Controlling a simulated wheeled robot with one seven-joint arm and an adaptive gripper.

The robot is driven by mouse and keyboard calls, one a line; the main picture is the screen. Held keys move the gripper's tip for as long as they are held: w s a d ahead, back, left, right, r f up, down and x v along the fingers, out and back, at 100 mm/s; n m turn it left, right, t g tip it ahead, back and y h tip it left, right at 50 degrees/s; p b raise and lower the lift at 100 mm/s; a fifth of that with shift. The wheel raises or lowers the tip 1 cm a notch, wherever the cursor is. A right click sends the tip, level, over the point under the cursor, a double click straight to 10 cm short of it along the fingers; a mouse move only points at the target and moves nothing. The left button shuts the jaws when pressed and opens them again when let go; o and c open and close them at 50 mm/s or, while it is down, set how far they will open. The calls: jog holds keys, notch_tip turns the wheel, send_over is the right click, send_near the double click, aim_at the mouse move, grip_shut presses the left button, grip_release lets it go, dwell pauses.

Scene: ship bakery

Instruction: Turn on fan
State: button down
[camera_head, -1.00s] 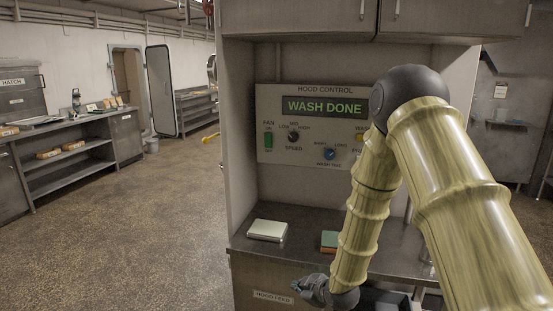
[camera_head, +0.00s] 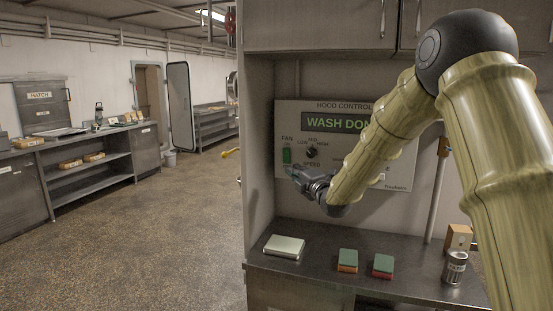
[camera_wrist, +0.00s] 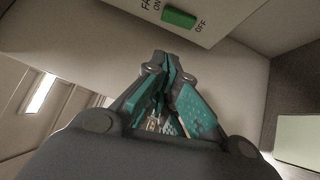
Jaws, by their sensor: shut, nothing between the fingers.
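The hood control panel (camera_head: 360,178) is on the back wall of the alcove, with a display whose visible part reads "WASH DON". The green fan switch (camera_head: 287,156) is at the panel's left, under the label FAN. In the wrist view the green switch (camera_wrist: 180,18) lies between ON and OFF, just beyond the fingertips. My gripper (camera_head: 293,171) is shut and empty, a little below the switch in the head view. It also shows in the wrist view (camera_wrist: 160,58), apart from the switch.
The speed knob (camera_head: 311,151) is right of the switch. On the counter (camera_head: 318,262) below are a pale flat box (camera_head: 285,246), two green-topped blocks (camera_head: 348,260) and a can (camera_head: 454,268). The alcove's left side wall (camera_head: 258,150) stands close by.

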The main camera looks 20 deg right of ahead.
jog(key=p, duration=0.5)
send_near(284, 156)
jog(key=w+a, duration=0.1)
jog(key=w+a+r, duration=0.1)
jog(key=w, duration=0.1)
jog(key=w+a+r, duration=0.1)
jog(key=shift+w+a, duration=0.3)
jog(key=shift+a, duration=0.1)
jog(key=shift+w+d+p, duration=0.3)
jog(key=shift+w+d, duration=0.05)
jog(key=shift+w, duration=0.2)
